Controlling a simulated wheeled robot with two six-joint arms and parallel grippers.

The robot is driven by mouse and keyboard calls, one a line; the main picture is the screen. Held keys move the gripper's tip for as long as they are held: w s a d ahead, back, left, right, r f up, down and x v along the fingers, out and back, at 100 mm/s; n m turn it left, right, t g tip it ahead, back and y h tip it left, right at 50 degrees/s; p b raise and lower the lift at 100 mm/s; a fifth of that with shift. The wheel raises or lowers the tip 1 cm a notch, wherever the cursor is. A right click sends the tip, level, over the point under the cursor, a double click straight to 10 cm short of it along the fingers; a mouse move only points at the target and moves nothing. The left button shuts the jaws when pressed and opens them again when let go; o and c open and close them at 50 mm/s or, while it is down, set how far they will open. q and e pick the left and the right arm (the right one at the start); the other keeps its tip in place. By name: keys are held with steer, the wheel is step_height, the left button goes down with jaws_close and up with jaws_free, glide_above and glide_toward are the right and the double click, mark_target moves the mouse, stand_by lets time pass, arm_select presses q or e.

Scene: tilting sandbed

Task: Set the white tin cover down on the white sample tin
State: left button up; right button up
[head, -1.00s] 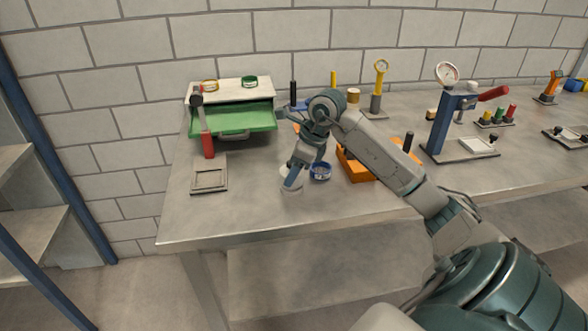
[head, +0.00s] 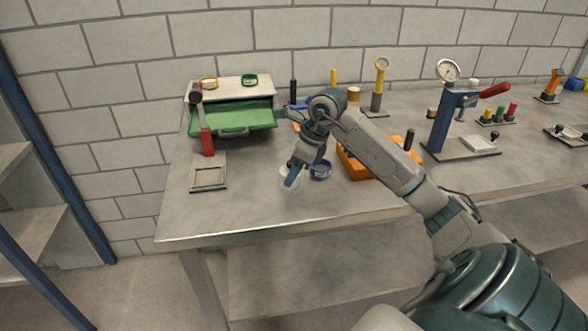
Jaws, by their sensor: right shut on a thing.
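My right gripper (head: 292,178) is low over the front left part of the bench, shut on the white tin cover, which its fingers mostly hide. A small patch of white (head: 285,171) shows beside the fingers. I cannot tell whether it is the cover or the white sample tin beneath, nor whether the two touch. A round blue tin (head: 320,171) stands on the bench just right of the fingers. My left gripper is not in view.
An orange tray (head: 355,166) stands to the right under my forearm. A lever press (head: 452,123) is further right. The bench front is clear.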

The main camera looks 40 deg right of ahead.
steer(key=shift+f, duration=0.15)
steer(key=o, duration=1.5)
steer(key=shift+r+p, duration=2.5)
steer(key=shift+r, duration=1.6)
steer(key=shift+f, duration=0.1)
